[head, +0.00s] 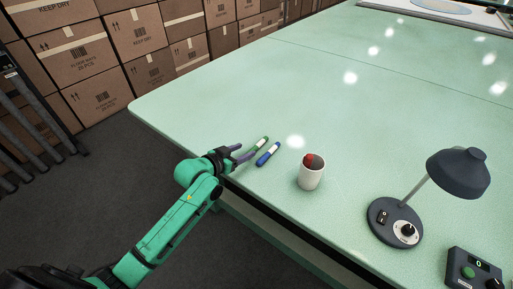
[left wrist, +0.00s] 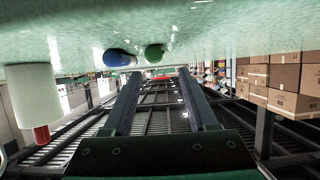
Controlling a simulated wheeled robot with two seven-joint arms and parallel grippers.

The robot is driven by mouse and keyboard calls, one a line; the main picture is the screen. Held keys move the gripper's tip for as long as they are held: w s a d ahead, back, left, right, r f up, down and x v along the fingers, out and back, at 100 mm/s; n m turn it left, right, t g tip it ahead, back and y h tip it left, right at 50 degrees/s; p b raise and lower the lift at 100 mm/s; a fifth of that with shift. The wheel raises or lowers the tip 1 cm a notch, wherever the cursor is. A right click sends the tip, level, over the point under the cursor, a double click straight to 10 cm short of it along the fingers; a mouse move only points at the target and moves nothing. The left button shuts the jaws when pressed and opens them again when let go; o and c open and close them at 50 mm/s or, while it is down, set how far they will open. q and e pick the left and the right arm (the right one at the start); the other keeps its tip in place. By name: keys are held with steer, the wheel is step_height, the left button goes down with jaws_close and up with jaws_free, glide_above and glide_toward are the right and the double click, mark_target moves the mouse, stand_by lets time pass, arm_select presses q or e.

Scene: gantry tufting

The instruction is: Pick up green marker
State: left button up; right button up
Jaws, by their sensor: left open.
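The green marker (head: 257,146) lies on the pale green table (head: 300,97) near its left edge. A blue marker (head: 268,154) lies close beside it on the right. My left gripper (head: 241,154) is open and empty at the table edge, with its fingers pointing toward the green marker. In the left wrist view, which is upside down, the green marker (left wrist: 153,53) shows end-on just beyond the two open fingers (left wrist: 160,76). The blue marker (left wrist: 117,58) is just left of it there. My right gripper is not in view.
A dark desk lamp (head: 457,171) and a control box (head: 472,269) are at the right. Stacked cardboard boxes (head: 133,33) line the back left. The table behind the markers is clear.

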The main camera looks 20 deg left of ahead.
mark_target(252, 149)
arm_select(q)
steer(key=x, duration=0.4)
steer(key=shift+d+f, duration=0.2)
steer(key=shift+f, duration=0.05)
steer(key=shift+w+d+f, duration=0.2)
steer(key=shift+w, duration=0.15)
steer(key=shift+s, duration=0.1)
jaws_close()
steer(key=shift+r, duration=0.1)
